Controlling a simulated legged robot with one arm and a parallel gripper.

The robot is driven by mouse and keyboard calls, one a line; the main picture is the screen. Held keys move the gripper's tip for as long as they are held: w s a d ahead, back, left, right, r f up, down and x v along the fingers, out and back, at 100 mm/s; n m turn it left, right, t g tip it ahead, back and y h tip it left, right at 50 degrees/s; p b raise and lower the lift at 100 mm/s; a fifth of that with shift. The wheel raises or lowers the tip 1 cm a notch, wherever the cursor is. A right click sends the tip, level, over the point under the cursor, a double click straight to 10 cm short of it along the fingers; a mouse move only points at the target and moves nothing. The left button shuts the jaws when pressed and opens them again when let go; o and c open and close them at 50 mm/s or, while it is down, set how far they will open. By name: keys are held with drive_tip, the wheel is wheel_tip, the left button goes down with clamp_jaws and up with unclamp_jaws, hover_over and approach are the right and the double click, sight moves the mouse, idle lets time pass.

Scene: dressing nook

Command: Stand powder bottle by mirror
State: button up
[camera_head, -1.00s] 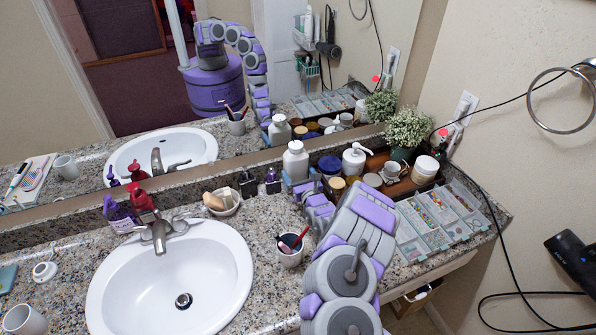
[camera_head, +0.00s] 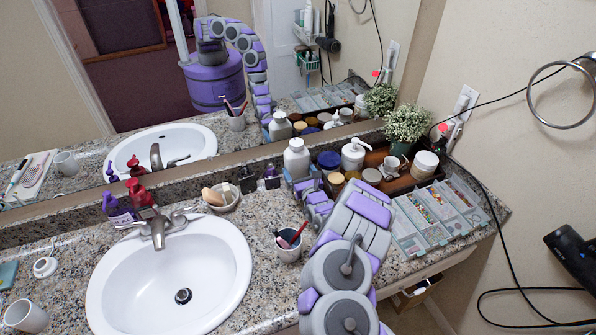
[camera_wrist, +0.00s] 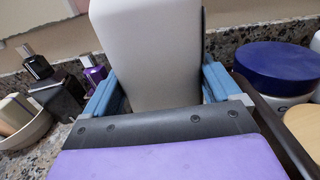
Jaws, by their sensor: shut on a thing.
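The white powder bottle (camera_head: 296,160) stands upright near the back of the granite counter, close to the mirror (camera_head: 225,140). My gripper (camera_head: 300,186) is shut on its lower part. In the wrist view the bottle's pale body (camera_wrist: 150,55) fills the space between the blue fingers of my gripper (camera_wrist: 160,88). Its base is hidden behind the gripper, so I cannot tell whether it touches the counter. The bottle's reflection shows in the mirror.
A wooden tray with a blue-lidded jar (camera_head: 329,162) and a white pump bottle (camera_head: 354,154) sits just right of the bottle. Small dark and purple bottles and a soap dish (camera_head: 222,198) are on the left. A brush cup (camera_head: 288,243) stands in front, beside the sink (camera_head: 170,275).

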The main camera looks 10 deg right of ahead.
drive_tip(key=o, duration=1.1)
drive_tip(key=shift+f, duration=0.1)
drive_tip(key=shift+s, duration=0.1)
drive_tip(key=s+d+p, duration=0.1)
drive_tip(key=s+p, duration=0.1)
drive_tip(key=s, duration=0.3)
drive_tip(key=s+d+p, duration=0.1)
drive_tip(key=s+p, duration=0.1)
drive_tip(key=s, duration=0.4)
drive_tip(key=s+d+p, duration=0.1)
drive_tip(key=s+p, duration=0.2)
drive_tip(key=s, duration=0.3)
drive_tip(key=shift+d+f, duration=0.1)
drive_tip(key=shift+d, duration=0.05)
